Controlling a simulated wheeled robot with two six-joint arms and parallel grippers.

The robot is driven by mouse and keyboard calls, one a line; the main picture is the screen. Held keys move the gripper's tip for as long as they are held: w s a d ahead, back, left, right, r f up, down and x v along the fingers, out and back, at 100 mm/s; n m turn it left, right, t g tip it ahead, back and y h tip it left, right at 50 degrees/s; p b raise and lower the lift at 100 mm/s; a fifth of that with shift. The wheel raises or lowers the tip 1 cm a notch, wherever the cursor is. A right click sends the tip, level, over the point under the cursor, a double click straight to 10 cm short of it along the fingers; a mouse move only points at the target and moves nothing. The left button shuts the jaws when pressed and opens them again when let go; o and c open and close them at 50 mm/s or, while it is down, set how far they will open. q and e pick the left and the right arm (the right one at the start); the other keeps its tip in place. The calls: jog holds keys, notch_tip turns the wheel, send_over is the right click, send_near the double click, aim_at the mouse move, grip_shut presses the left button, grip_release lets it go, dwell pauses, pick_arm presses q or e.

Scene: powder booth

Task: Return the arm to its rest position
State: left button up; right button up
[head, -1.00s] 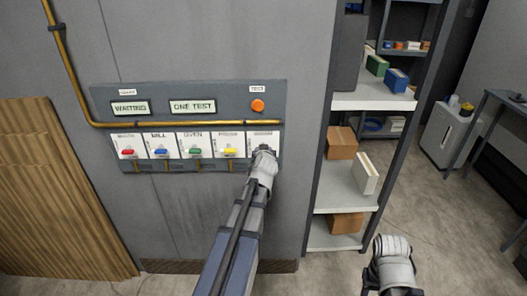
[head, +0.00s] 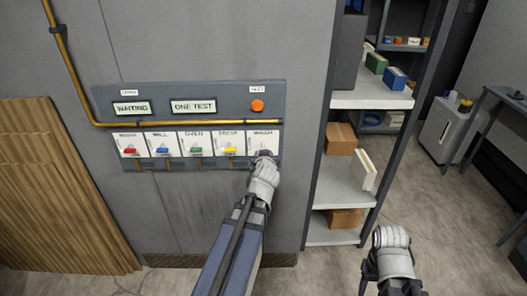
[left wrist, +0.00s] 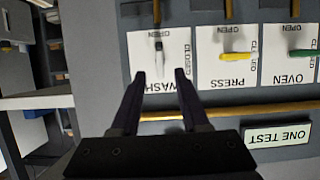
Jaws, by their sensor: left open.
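My left gripper (left wrist: 158,76) is open and empty in the left wrist view. Its two fingers point at the WASH plate (left wrist: 171,68), which carries a small dark and pale lever (left wrist: 159,46). The lever shows between and beyond the fingertips, apart from them. In the head view the left gripper (head: 263,157) is at the lower right of the wall panel (head: 225,98), hiding part of the last plate. My right arm's wrist shows at the lower right of the head view; the state of the right gripper (head: 369,272) is unclear.
Red (head: 130,151), blue (head: 162,149), green (head: 196,150) and yellow (head: 230,150) handles line the panel below a yellow pipe (head: 190,123). An orange button (head: 257,105) sits above. A shelf rack (head: 340,185) with boxes stands right of the panel. Open floor lies right of it.

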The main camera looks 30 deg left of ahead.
pick_arm(q)
jog(key=shift+d+f, duration=0.1)
dwell(0.3)
jog(key=s+d+f+m+g+h, duration=0.1)
jog(key=s+d+f+g, duration=0.15)
jog(key=d, duration=0.35)
jog(key=s+d+f+m+g+h, duration=0.1)
jog(key=s+d+f+m+h, duration=0.1)
jog(key=d+f, duration=0.35)
jog(key=s+d+f+m+g+h, duration=0.1)
jog(key=s+d+f+g, duration=0.1)
jog(key=d, duration=0.6)
jog(key=s+d+f+m+g+h, duration=0.1)
jog(key=s+d+f+m+g, duration=0.2)
jog(key=s+d, duration=1.1)
jog(key=s+m+g, duration=0.1)
jog(key=m+g, duration=0.2)
jog(key=shift+f+h, duration=0.15)
jog(key=shift+h, duration=0.25)
